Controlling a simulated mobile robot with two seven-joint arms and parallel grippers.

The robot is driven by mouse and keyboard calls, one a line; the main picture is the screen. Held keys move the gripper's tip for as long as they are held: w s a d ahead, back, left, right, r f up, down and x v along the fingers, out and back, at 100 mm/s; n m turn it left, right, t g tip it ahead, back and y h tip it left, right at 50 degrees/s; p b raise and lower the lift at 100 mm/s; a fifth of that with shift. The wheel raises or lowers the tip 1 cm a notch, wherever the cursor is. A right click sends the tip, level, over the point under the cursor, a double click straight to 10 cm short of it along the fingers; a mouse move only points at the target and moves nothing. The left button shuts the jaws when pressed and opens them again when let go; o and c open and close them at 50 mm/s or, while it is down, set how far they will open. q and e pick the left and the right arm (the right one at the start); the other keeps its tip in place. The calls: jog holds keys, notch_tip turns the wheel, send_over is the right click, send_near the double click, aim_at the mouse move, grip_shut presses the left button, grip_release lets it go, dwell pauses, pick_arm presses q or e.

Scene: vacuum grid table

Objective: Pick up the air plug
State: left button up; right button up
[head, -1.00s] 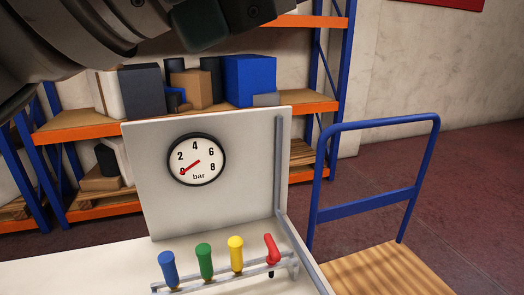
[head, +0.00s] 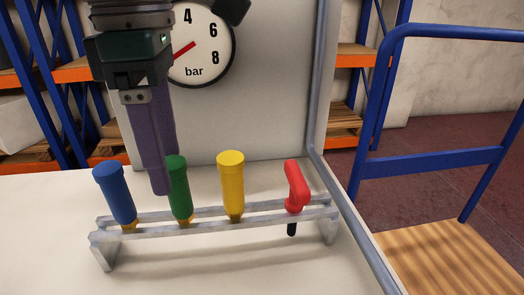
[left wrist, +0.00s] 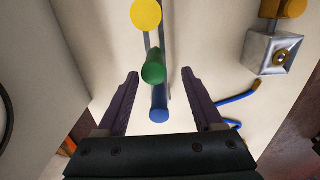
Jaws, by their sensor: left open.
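A blue plug (head: 115,195), a green plug (head: 180,190) and a yellow plug (head: 231,185) stand in a grey rail rack (head: 205,222) on the white table. The pictures do not show which is the air plug. My left gripper (head: 162,170) is open and empty, pointing down behind the rack by the blue and green plugs, one finger partly hidden by the green plug. In the left wrist view, the green plug (left wrist: 153,66) and blue plug (left wrist: 159,103) lie between my open fingers (left wrist: 160,74). The yellow plug (left wrist: 146,14) is beyond them.
A red curved handle (head: 296,185) sits at the rack's right end. A panel with a pressure gauge (head: 200,45) stands behind. A metal block (left wrist: 273,52) and blue hose (left wrist: 237,97) show in the left wrist view. A blue-railed cart (head: 440,160) is at right.

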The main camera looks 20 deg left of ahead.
aim_at(177, 187)
pick_arm(q)
jog(key=f, duration=0.5)
jog(key=shift+w+f, duration=0.35)
jog(key=shift+w, duration=0.05)
grip_shut()
